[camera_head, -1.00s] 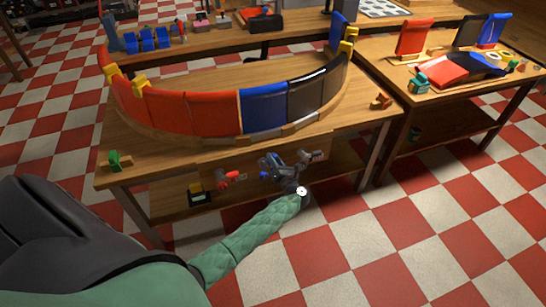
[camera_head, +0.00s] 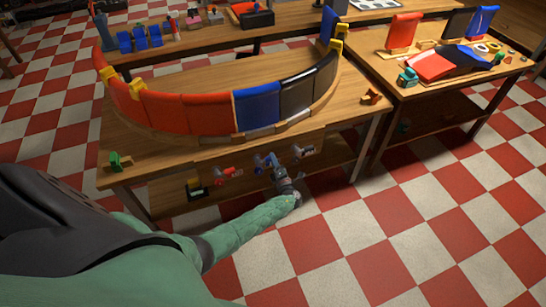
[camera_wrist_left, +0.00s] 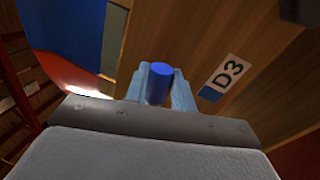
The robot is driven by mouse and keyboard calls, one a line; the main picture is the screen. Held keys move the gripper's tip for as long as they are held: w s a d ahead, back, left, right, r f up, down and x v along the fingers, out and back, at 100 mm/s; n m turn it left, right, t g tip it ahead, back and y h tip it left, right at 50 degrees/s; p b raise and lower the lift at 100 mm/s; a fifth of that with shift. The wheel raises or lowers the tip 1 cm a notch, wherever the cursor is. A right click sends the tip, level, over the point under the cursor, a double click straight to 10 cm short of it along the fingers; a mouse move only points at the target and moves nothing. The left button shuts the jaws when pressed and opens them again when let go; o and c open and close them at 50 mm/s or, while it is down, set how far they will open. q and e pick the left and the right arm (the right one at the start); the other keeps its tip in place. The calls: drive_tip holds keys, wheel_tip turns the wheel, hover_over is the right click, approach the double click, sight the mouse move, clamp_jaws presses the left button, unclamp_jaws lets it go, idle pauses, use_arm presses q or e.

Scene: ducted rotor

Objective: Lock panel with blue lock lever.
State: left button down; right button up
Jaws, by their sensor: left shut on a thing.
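The blue lock lever (camera_head: 270,159) is on the table's front face, below the curved row of panels. In the left wrist view its blue cylindrical handle (camera_wrist_left: 159,83) sits between my two fingers. My left gripper (camera_head: 275,168) is shut on that handle; it also shows in the left wrist view (camera_wrist_left: 157,88). The blue panel (camera_head: 257,108) stands upright in the row between a red panel and a black panel. It seems to show at the upper left of the left wrist view (camera_wrist_left: 62,30). My right gripper is not in view.
A red lever (camera_head: 224,171) is left of the blue one, and a dark lever (camera_head: 302,151) is right of it. A label reading D3 (camera_wrist_left: 225,77) is beside the handle. A side table (camera_head: 440,92) with loose panels stands at the right. Checkered floor is open in front.

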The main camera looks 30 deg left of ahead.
use_arm(q)
drive_tip(key=shift+f+m+p, duration=0.4)
drive_tip(key=shift+f+m, duration=0.1)
drive_tip(key=shift+m, duration=0.7)
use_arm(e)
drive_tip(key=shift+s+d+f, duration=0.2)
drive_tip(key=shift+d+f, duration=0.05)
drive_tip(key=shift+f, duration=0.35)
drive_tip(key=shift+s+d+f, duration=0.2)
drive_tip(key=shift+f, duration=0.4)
use_arm(q)
drive_tip(key=c, duration=1.2)
unclamp_jaws()
drive_tip(key=shift+w+f, duration=0.1)
drive_tip(key=shift+o, duration=0.2)
drive_tip(key=shift+d, duration=0.1)
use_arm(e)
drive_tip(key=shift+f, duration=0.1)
